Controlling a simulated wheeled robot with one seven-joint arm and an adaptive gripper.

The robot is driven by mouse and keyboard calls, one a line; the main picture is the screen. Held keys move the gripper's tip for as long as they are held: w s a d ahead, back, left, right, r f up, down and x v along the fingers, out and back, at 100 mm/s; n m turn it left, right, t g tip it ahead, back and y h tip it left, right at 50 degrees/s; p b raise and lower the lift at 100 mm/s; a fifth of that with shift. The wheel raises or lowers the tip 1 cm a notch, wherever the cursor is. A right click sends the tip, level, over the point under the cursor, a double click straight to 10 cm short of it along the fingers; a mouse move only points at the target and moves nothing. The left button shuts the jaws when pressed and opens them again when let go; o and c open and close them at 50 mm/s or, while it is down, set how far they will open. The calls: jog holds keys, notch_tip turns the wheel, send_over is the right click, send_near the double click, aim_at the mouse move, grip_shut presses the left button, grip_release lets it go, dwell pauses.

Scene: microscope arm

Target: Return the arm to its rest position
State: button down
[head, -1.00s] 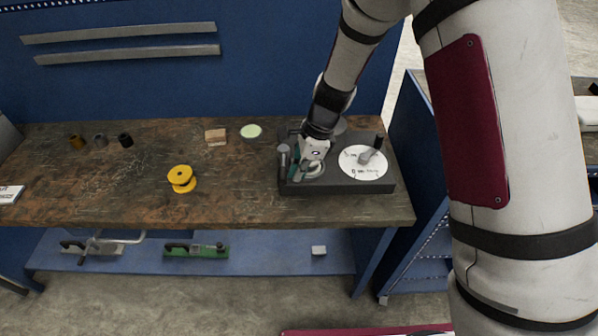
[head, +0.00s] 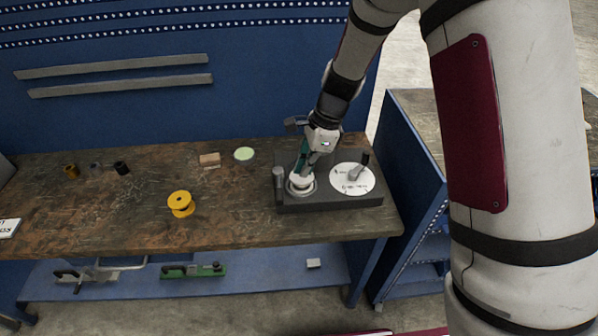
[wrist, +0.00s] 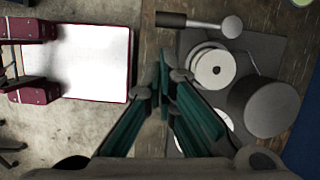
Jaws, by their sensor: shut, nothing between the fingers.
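A dark grey device base (head: 330,203) stands at the right end of the bench. It bears a white dial (head: 352,178) with a grey pointer lever (head: 357,172), a grey post (head: 279,185) at its left, and a round white cap (head: 301,182) in a ring. My gripper (head: 296,170) is shut and empty just above the white cap in the head view. In the wrist view its teal fingers (wrist: 163,82) lie beside the white cap (wrist: 213,68). A dark-handled lever with a round end (wrist: 205,23) and a large grey cylinder (wrist: 268,107) show there too. The fingers partly hide the dial.
A yellow spool (head: 181,204), a wooden block (head: 210,160) and a pale green disc (head: 244,154) lie left of the device on the bench (head: 120,225). The blue back panel (head: 150,120) rises behind. Bench room between spool and device is clear.

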dwell(0.3)
jog(key=s+d+r+n+t+b, duration=0.1)
jog(key=s+d+r+n, duration=0.25)
jog(key=r, duration=0.45)
jog(key=s+d+r+n+t+b, duration=0.1)
jog(key=s+d+r+n+b, duration=0.1)
jog(key=r+n, duration=0.45)
jog(key=s+d+r+n+t+h+b, duration=0.1)
jog(key=s+d+r+n+t, duration=0.1)
jog(key=s, duration=0.4)
jog(key=s+d+r+n+t+h+b, duration=0.1)
jog(key=s+d+r+n+h, duration=0.1)
jog(key=s+d+r+n, duration=0.2)
jog(key=s+d+n, duration=0.1)
jog(key=s, duration=0.2)
jog(key=shift+d+t+b, duration=0.15)
jog(key=shift+t+b, duration=0.2)
jog(key=shift+t, duration=0.05)
